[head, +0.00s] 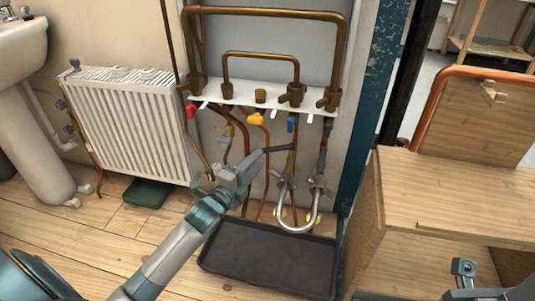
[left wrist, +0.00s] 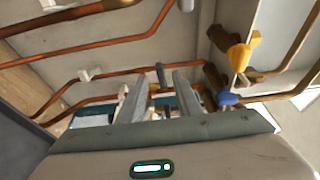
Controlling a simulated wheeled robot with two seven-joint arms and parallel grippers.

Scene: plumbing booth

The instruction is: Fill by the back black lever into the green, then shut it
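My left gripper (head: 252,165) reaches in from the left below the pipe board in the head view. In the left wrist view its two fingers (left wrist: 160,98) stand apart, with a gap between them. A dark lever-like bar (head: 280,149) lies just beyond the fingertips; a dark grey end (left wrist: 161,76) shows between the fingers in the left wrist view. I cannot tell whether they touch it. A silver U-shaped hose (head: 297,229) hangs below two valves. No gauge with a green zone can be made out. Part of my right gripper (head: 463,268) shows at the lower right; its opening is unclear.
Red (head: 191,111), yellow (head: 256,119) and blue (head: 292,123) levers sit under the white board (head: 240,95). A black tray (head: 268,262) lies on the floor below. A radiator (head: 130,125) stands left, a wooden bench (head: 455,190) right. Copper pipes run close to the gripper.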

